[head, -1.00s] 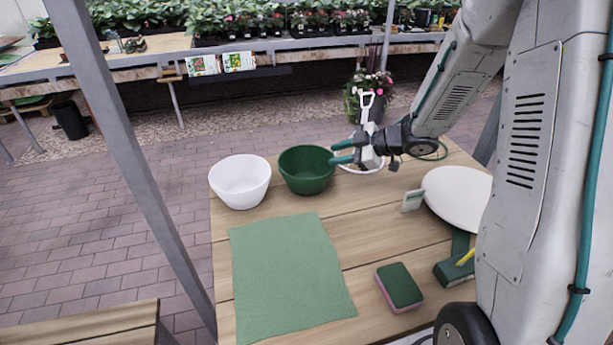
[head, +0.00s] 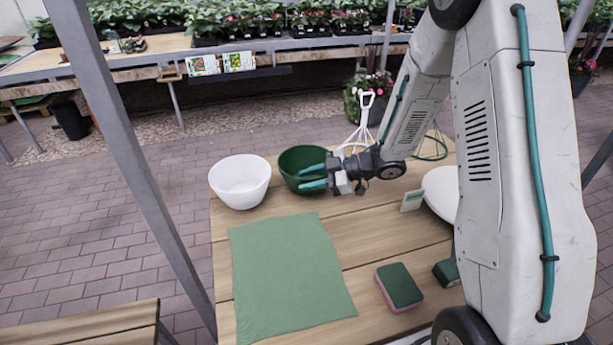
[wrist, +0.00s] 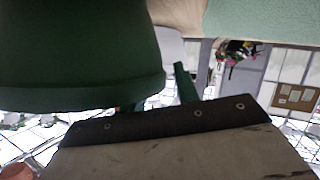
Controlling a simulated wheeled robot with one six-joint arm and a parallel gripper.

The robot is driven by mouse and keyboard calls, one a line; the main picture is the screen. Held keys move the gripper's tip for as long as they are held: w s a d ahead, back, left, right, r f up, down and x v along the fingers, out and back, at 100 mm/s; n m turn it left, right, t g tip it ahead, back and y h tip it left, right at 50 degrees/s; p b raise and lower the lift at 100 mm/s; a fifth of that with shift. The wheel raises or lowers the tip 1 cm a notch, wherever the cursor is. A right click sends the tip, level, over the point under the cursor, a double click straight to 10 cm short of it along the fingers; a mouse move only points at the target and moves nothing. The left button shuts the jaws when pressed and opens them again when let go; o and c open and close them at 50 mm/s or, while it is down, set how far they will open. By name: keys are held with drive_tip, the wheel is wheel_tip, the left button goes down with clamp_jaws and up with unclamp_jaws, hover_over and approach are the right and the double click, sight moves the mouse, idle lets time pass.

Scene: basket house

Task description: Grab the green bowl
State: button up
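The green bowl (head: 290,165) stands upright on the wooden table, just right of a white bowl (head: 240,181). My gripper (head: 308,178) is at the bowl's right front side, with its two teal fingers apart and nothing visibly held. The fingers overlap the bowl in the head view and hide part of its side. I cannot tell whether they touch it. In the wrist view, the green bowl (wrist: 75,45) fills the upper left, very close, and one green finger (wrist: 185,85) shows to the right of its rim.
A green cloth (head: 290,275) lies flat in front of the bowls. A green and pink sponge (head: 399,287) and a white plate (head: 438,192) are on the right, with a small pale card-like item (head: 412,200) between. A metal post (head: 120,150) stands left of the table.

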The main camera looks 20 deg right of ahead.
clamp_jaws()
drive_tip(key=shift+r, duration=0.15)
